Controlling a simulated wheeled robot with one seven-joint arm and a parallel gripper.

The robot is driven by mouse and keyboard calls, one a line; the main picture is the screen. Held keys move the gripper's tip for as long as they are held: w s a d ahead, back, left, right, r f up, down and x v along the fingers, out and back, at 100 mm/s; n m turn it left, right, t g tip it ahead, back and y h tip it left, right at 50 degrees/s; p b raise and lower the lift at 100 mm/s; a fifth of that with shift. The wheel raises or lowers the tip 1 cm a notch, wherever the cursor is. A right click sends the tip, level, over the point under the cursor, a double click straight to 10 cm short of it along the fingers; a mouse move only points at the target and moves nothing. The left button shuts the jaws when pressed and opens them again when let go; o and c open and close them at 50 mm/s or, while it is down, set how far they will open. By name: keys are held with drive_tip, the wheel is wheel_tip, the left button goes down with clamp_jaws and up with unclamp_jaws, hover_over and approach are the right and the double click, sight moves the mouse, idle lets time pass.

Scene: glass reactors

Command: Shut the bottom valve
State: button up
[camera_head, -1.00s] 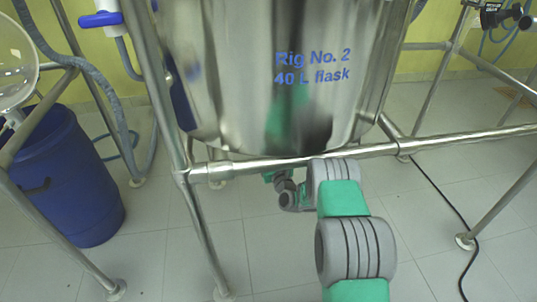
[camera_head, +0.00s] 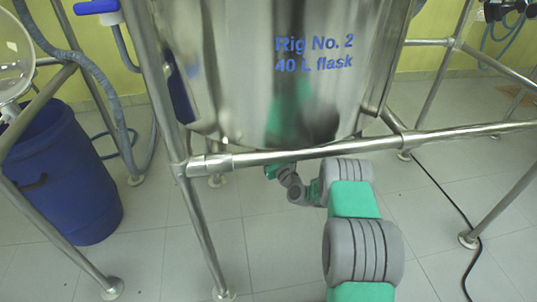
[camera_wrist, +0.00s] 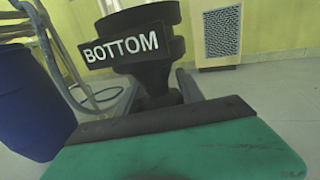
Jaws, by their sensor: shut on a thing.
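The bottom valve (camera_wrist: 148,22) is a black body with a black "BOTTOM" label (camera_wrist: 122,47) in the wrist view. A dark stem or handle hangs from it toward my gripper (camera_wrist: 158,92), which is shut on it, with a grey finger at each side. The green palm fills the lower part of that view. In the head view my gripper (camera_head: 272,170) is under the steel vessel (camera_head: 235,90) marked "Rig No. 2 40 L flask", behind the front rail. The valve itself is hidden there, and the handle's exact angle is hard to tell.
A horizontal steel rail (camera_head: 440,136) crosses in front of the vessel, with my arm reaching below it. A blue barrel (camera_head: 62,180) stands at left. A black cable (camera_head: 445,200) lies on the floor at right. A pale wall vent (camera_wrist: 217,35) is behind the valve.

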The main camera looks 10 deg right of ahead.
drive_tip(key=shift+s+a+n+g+y+b, duration=0.25)
drive_tip(key=shift+n+g+y+b, duration=0.9)
drive_tip(key=shift+y, duration=0.45)
drive_tip(key=shift+s+a+n+g+y+b, duration=0.15)
drive_tip(key=shift+a+n+g+y+b, duration=0.1)
drive_tip(key=shift+n+g+y+b, duration=1)
drive_tip(key=shift+s+a+n+g+y+b, duration=0.25)
drive_tip(key=shift+n+g+y+b, duration=0.6)
drive_tip(key=shift+n+y, duration=0.85)
drive_tip(key=shift+g+y, duration=0.35)
drive_tip(key=shift+g, duration=0.1)
drive_tip(key=o, duration=1.4)
